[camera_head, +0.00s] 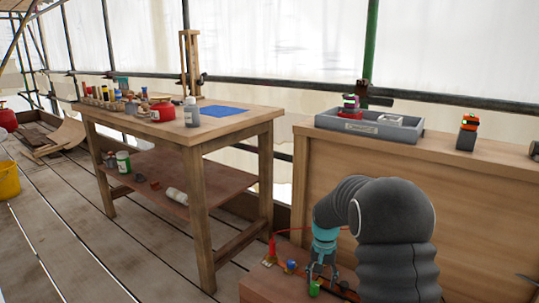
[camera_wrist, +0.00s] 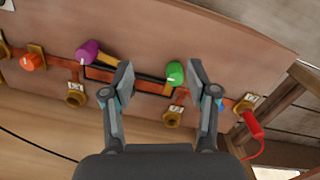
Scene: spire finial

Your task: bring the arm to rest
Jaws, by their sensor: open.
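My gripper (camera_head: 322,270) is at the lower right of the head view, pointing down over a low wooden board. In the wrist view, its two fingers are spread apart (camera_wrist: 160,80), with nothing clamped between them. A green knob (camera_wrist: 175,73) shows between the fingertips, closer to the right one; whether they touch is unclear. It also shows under the gripper in the head view (camera_head: 314,288). A purple knob (camera_wrist: 88,52) lies left of the left finger, and an orange knob (camera_wrist: 33,62) is farther left. My dark arm hides part of the board.
A red plug (camera_wrist: 252,125) with a red cable is right of the gripper, among brass sockets (camera_wrist: 75,95). A workbench (camera_head: 240,122) with bottles and a blue sheet (camera_head: 222,110) stands at left. A grey tray (camera_head: 372,127) rests on the wooden cabinet behind my arm.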

